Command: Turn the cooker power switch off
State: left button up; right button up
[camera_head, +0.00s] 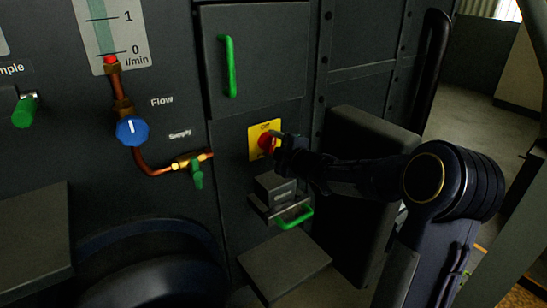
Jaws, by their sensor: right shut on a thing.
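The cooker power switch (266,142) is a red rotary knob on a yellow plate (254,151), in the middle of the dark machine front. The word "Off" shows at the top of the plate; other marks are hidden or too small to read. My right gripper (276,139) reaches in from the right and is shut on the red knob. The gripper covers the knob's right side, so its exact turn is hard to tell. My left gripper is not in view.
Below the switch is a small box with a green handle (296,217). A cabinet door with a green handle (230,66) is above. Copper piping with a blue knob (132,131) and a green supply valve (196,174) is at left. Open floor lies at right.

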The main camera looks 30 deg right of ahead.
jog(key=shift+d+r+n+b, duration=0.15)
jog(key=shift+r+n+b, duration=0.05)
jog(key=shift+n+b, duration=0.7)
jog(key=shift+r, duration=0.1)
jog(key=o, duration=0.7)
jog(key=shift+o, duration=1.1)
jog(key=s+p, duration=0.1)
jog(key=s, duration=0.6)
jog(key=shift+s+d+r+p, duration=0.15)
jog(key=shift+s+d+p, duration=0.05)
jog(key=shift+s+p, duration=0.2)
